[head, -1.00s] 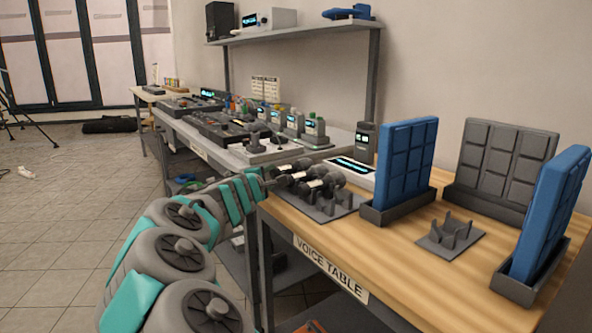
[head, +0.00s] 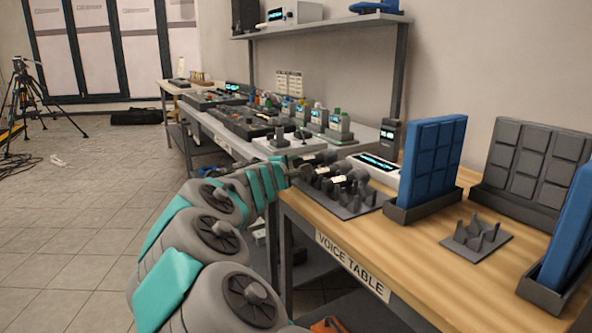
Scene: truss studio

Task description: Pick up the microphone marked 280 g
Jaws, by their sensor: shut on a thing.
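Several dark microphones (head: 358,175) with small pale labels lie on a grey cradle stand (head: 355,203) at the left end of the wooden voice table. The labels are too small to read, so I cannot tell which one is marked 280 g. My gripper (head: 292,172) is at the left edge of this group, by the handle end of the far microphone (head: 308,166). It appears shut on that microphone, though my arm and the small scale hide the fingertips. I cannot tell whether the microphone is lifted clear of its stand.
A second, empty cradle stand (head: 476,238) sits on the voice table (head: 415,247). Blue panels (head: 433,160) and a grey panel (head: 530,165) stand upright in dark bases. A white device with a lit display (head: 376,164) is behind the microphones. Open floor (head: 75,230) lies left.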

